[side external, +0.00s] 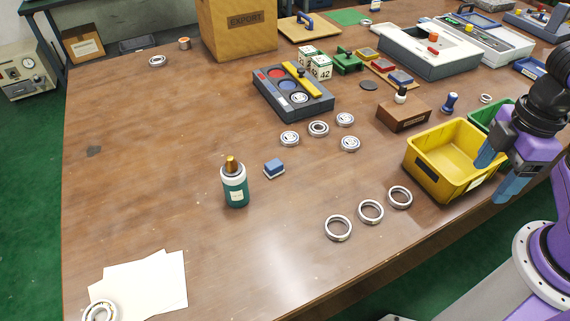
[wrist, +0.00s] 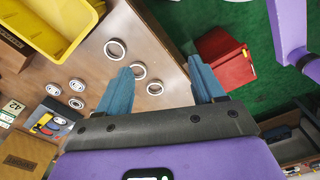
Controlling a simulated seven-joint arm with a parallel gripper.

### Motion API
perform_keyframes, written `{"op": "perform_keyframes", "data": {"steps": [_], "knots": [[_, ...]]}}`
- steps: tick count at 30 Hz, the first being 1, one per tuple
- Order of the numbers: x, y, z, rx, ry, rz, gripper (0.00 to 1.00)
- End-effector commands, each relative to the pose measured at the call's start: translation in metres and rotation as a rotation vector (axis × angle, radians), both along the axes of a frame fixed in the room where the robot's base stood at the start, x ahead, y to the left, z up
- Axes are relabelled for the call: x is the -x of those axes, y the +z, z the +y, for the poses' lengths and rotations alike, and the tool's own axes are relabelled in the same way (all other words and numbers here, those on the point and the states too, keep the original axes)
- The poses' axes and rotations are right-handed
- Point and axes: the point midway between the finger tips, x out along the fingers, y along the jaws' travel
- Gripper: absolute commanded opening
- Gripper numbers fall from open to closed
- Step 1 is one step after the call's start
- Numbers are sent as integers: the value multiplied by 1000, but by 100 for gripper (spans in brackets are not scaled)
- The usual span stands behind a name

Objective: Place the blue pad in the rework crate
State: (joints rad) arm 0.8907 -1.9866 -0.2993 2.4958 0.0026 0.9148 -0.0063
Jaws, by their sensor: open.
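My gripper (side external: 498,172) is open and empty, above the front right table edge beside the yellow crate; its spread blue fingers also show in the wrist view (wrist: 160,75). A small blue block with a pale base (side external: 274,167) lies on the table right of a green bottle. A flat blue pad (side external: 400,77) sits in a row with a red and a yellow one on a wooden board at the back. The yellow crate (side external: 430,166) looks empty; its label is unreadable. A green crate (side external: 483,117) is behind it, partly hidden. A red crate (wrist: 224,60) stands below the table edge.
Several bearing rings (side external: 370,211) lie in front of and left of the yellow crate. The green bottle (side external: 235,185) stands upright mid-table. A wooden block (side external: 403,116) and a grey tray (side external: 292,94) are farther back. The left table is mostly clear.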

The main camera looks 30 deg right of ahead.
Motion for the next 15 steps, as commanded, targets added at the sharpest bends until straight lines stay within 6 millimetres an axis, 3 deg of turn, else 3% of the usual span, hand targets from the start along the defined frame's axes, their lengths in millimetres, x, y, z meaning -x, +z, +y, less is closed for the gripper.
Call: {"op": "perform_keyframes", "data": {"steps": [5,15], "knots": [[-27,6,25,4,36,-1,68],[-122,16,105,13,178,-3,68]]}}
